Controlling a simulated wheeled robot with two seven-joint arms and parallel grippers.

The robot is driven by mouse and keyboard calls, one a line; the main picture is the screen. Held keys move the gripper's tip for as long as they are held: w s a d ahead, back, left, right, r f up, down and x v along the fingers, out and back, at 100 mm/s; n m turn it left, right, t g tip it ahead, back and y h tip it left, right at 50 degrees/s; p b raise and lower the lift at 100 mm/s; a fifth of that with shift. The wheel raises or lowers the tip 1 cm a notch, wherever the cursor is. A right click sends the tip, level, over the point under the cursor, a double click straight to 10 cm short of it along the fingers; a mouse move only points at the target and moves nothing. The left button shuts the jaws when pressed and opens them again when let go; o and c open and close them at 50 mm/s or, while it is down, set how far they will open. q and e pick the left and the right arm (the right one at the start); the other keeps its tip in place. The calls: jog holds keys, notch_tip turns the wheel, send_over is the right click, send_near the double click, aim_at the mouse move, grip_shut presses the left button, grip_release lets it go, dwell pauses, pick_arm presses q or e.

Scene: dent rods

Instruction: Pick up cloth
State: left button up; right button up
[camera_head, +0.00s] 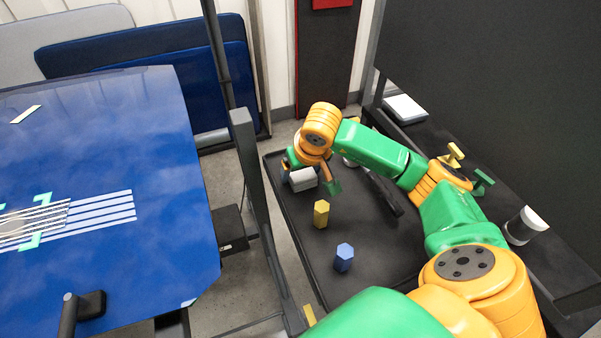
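A small light grey, block-like thing (303,180), perhaps the folded cloth, lies at the far left of a dark tray top (375,235). My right gripper (312,178) reaches down over it from my green and orange arm. Its fingers look spread apart, one on each side of the grey thing. I cannot tell whether they touch it. My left gripper is not in view.
A yellow hexagonal block (321,214) and a blue one (344,257) stand on the tray, nearer me. A dark tool lies partly behind my arm. A black-and-white cup (525,226) stands on the right bench. A blue panel (120,240) fills the left.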

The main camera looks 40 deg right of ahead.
aim_at(300, 172)
jog(key=c, duration=0.9)
jog(key=shift+o, duration=0.2)
jog(key=shift+w+r, duration=0.1)
jog(key=shift+r, duration=0.15)
notch_tip(300, 172, up, 3)
jog(key=shift+a+r+b, duration=0.1)
jog(key=shift+b, duration=0.3)
jog(key=s+a+r+p, duration=0.2)
jog(key=s+a+r, duration=0.5)
jog(key=a+r, duration=0.2)
jog(key=a, duration=0.2)
jog(key=shift+s+a+r+p, duration=0.15)
jog(key=shift+s+a+p, duration=0.05)
jog(key=shift+a+p, duration=0.15)
